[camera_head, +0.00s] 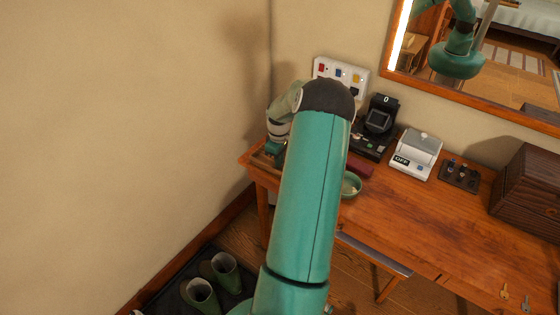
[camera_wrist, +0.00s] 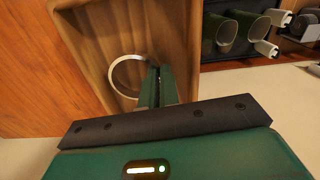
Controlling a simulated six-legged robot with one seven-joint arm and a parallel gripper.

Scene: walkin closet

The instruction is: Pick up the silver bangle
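The silver bangle (camera_wrist: 114,70) is a thin bright ring at the wooden tray (camera_wrist: 90,35) in the wrist view. My gripper (camera_wrist: 157,70) has its green fingers close together at the bangle's right side, with its rim running in at the fingertips. They look shut on the rim; part of the ring is hidden by the near finger. I cannot tell whether the bangle touches the tray floor. In the head view my gripper (camera_head: 274,150) is at the desk's left end, largely behind my arm, and the bangle is not visible.
The wooden desk (camera_head: 440,215) holds a green bowl (camera_head: 351,185), a black device (camera_head: 376,125), a white box marked OFF (camera_head: 416,155) and a dark wooden chest (camera_head: 530,190). The wall is close on the left. Green boots (camera_head: 224,270) stand on a floor tray below.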

